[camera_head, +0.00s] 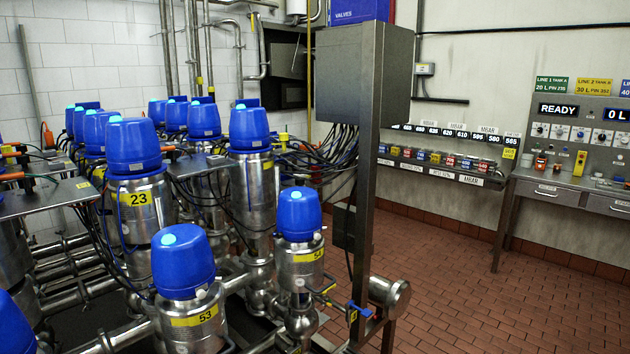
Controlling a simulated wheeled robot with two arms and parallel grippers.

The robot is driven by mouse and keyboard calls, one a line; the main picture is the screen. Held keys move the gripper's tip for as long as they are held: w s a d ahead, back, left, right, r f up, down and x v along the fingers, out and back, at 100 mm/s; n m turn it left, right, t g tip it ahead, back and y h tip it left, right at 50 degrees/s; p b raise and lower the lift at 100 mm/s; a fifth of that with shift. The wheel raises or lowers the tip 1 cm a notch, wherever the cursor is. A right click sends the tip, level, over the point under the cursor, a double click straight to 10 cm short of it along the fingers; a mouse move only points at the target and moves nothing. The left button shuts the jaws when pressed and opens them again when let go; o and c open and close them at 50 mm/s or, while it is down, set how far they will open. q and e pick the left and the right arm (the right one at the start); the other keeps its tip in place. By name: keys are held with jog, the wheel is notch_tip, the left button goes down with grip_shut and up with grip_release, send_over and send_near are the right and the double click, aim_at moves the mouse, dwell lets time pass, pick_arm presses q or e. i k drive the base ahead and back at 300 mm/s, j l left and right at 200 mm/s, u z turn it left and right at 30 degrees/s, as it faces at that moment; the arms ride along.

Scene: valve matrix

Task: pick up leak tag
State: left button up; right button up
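I cannot pick out a leak tag for certain in the head view. Small coloured items, red, blue and yellow, stand in a row on a wall rack (440,176) at the right of centre; they are too small to tell what they are. The valves with blue domed caps fill the left half: one is marked 23 (138,199), one 53 (194,320) and one 54 (302,257). Neither of my grippers is in view.
A grey cabinet on a steel post (362,200) stands between the valves and the rack. A steel workbench (570,186) with a control panel reading READY (557,111) is at the right. The red tiled floor (500,310) in front of them is clear.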

aim_at(314, 168)
jog(key=i+l+u, duration=0.35)
jog(key=i+l, duration=0.4)
